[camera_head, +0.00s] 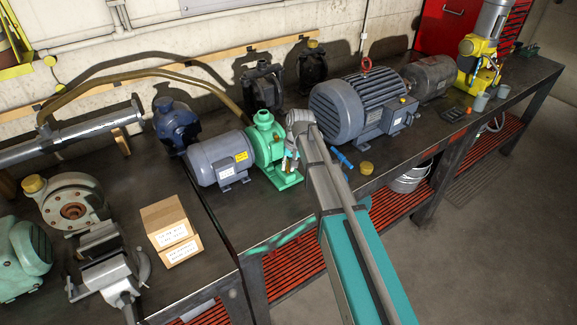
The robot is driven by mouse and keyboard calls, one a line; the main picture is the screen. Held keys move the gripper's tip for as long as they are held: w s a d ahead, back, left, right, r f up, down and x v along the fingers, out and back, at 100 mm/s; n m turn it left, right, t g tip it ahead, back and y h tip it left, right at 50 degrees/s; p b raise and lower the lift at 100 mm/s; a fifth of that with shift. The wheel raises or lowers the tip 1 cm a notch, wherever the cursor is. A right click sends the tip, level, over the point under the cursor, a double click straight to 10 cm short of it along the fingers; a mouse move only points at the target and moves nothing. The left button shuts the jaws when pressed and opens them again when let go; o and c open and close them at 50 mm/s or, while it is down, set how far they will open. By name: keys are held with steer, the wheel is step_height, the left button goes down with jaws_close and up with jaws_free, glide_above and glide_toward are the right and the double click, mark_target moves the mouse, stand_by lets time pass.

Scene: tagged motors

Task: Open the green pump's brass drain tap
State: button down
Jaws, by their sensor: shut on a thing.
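The green pump (265,138) stands on the dark workbench, joined to a grey motor (215,160) on its left. My arm reaches in from the lower right and bends down at the pump's right side. My gripper (289,164) is small in this view, low against the front right of the pump, just above its green foot. It is shut on the drain tap there. The tap itself is hidden by the fingers and too small to make out, so its handle angle cannot be told.
A large grey-blue motor (350,108) stands close to the right of my arm. A blue tool (341,157) and a brass-coloured round part (366,168) lie in front of it. Cardboard boxes (168,222) and a vise (105,265) are at the left.

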steer(key=n+g, duration=0.1)
steer(key=n, duration=0.5)
steer(key=shift+a, duration=0.1)
stand_by(0.3)
steer(key=c, duration=0.6)
jaws_free()
steer(key=shift+m, duration=0.4)
